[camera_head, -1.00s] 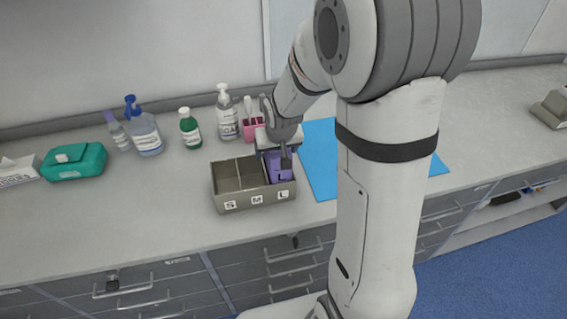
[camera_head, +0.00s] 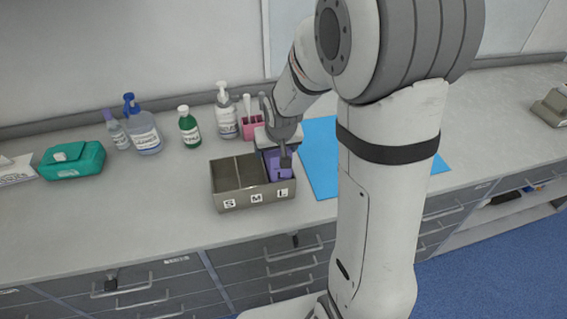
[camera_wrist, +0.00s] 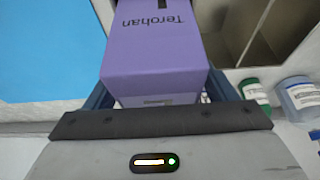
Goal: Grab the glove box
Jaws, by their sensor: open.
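The glove box is a purple carton (camera_head: 277,164) in the right compartment, marked L, of a grey three-part holder (camera_head: 231,203). In the wrist view the purple carton (camera_wrist: 155,55), printed "Terohan", lies between the two fingers. My gripper (camera_head: 283,160) is at that compartment from above, with one finger in front of the carton's face. In the wrist view my gripper (camera_wrist: 157,98) is open around the carton. I cannot tell whether the fingers touch it. My arm hides part of the carton's right side in the head view.
The compartments marked S and M look empty. A blue mat (camera_head: 318,150) lies right of the holder. Behind stand a pink cup (camera_head: 256,128), a white pump bottle (camera_head: 226,118), a green bottle (camera_head: 189,128) and a blue-topped bottle (camera_head: 144,132). A teal pack (camera_head: 72,160) lies left.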

